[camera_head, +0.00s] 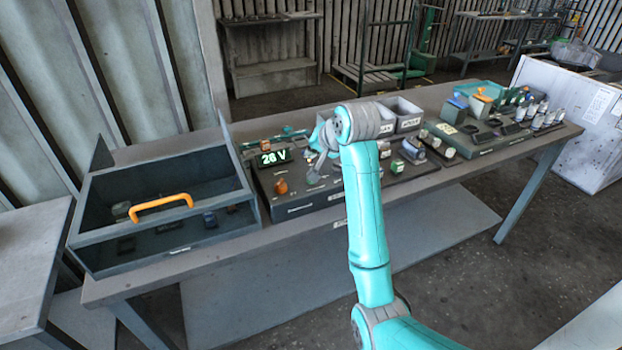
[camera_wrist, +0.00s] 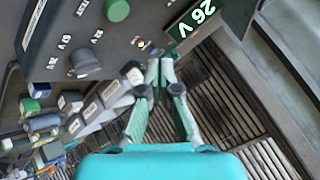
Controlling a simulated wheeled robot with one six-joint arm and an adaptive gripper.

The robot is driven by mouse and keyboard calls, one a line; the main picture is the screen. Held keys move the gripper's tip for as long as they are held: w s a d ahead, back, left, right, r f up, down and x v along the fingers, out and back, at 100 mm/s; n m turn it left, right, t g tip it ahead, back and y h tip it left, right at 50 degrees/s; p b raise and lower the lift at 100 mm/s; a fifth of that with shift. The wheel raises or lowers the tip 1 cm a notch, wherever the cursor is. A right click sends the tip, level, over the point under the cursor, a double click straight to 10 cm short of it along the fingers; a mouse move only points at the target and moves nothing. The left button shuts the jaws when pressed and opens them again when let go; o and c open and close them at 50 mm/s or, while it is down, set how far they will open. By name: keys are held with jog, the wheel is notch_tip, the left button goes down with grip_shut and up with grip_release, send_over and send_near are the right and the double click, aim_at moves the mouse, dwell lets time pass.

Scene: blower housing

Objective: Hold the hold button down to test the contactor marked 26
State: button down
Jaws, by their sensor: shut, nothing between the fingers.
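My gripper (camera_wrist: 160,68) is shut and empty; its fingertips are over the edge of the dark test panel (camera_wrist: 135,15), close to the display (camera_wrist: 193,18). The display reads about 26 V and also shows lit in the head view (camera_head: 275,157). A green round button or knob (camera_wrist: 117,10) and a grey knob (camera_wrist: 85,62) with voltage marks beside it stand on the panel, apart from my fingertips. Which control is the hold button I cannot tell. Several small parts, possibly contactors, sit by the panel, including a green-topped one (camera_wrist: 39,90); no 26 mark is readable on them.
An open grey drawer box (camera_head: 165,243) with an orange handle (camera_head: 161,205) stands left of the panel. Grey bins (camera_head: 405,112) are behind it. My arm crosses the panel's front.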

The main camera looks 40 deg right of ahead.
jog(key=shift+f, duration=2.8)
jog(key=shift+f, duration=0.1)
jog(key=shift+f, duration=0.3)
jog(key=shift+f, duration=0.45)
dwell(1.2)
jog(key=shift+r, duration=0.15)
dwell(0.7)
jog(key=shift+r, duration=0.75)
jog(key=shift+r, duration=0.1)
jog(key=shift+r, duration=2.4)
